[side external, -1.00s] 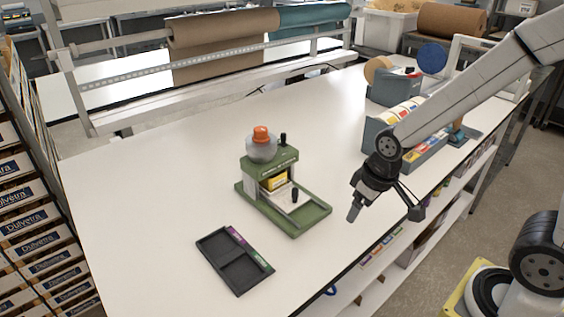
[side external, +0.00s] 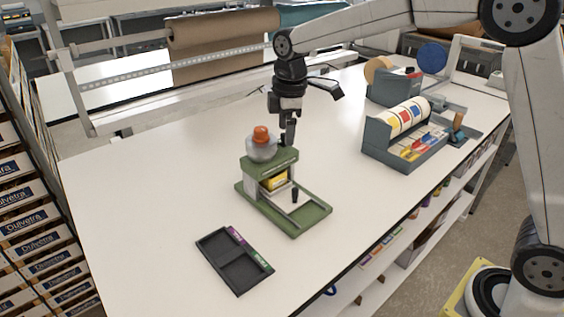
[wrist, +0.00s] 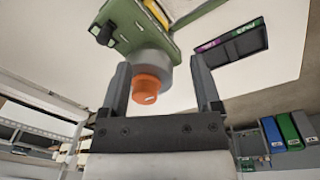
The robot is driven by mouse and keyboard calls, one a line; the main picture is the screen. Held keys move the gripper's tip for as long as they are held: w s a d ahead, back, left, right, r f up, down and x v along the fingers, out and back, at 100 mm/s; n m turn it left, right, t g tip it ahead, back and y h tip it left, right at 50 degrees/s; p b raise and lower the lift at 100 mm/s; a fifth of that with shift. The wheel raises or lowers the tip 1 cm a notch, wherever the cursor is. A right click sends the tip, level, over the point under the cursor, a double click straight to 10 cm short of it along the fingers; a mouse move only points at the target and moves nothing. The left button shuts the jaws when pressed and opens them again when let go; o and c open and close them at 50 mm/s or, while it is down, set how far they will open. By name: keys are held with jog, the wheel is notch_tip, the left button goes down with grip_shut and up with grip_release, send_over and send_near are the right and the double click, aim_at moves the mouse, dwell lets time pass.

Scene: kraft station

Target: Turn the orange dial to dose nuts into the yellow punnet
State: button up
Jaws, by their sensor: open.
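The green dispenser (side external: 309,213) stands on the white table, with a clear round hopper (side external: 262,150) and the orange dial (side external: 261,134) on top. The yellow punnet (side external: 275,180) sits inside the dispenser, under its top. My gripper (side external: 289,138) is above and just behind the dispenser, close to the dial's right side in the side view. In the wrist view, my gripper (wrist: 164,85) is open, and the orange dial (wrist: 149,85) shows between its two fingers, nearer the left one. I cannot tell whether a finger touches it. The black knob beside the hopper is mostly hidden by my gripper in the side view.
A dark two-part tray (side external: 234,262) with purple and green labels lies in front of the dispenser. A grey organiser (side external: 405,150) with coloured rolls stands at the right. A paper-roll rack (side external: 222,45) runs along the back. The table left of the dispenser is clear.

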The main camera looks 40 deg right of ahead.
aim_at(261, 129)
jog(key=w+a+r+n, duration=0.1)
jog(key=r, duration=0.1)
jog(key=w+a+r+n, duration=0.1)
jog(key=w+r+n, duration=0.1)
jog(key=w+a+r+n, duration=0.1)
jog(key=r+n, duration=0.1)
jog(key=shift+w+g, duration=0.3)
jog(key=shift+w+a+r+n, duration=0.1)
jog(key=shift+w+r+n, duration=0.1)
jog(key=shift+r+n, duration=0.35)
jog(key=shift+f, duration=0.2)
jog(key=shift+f, duration=3.8)
grip_shut()
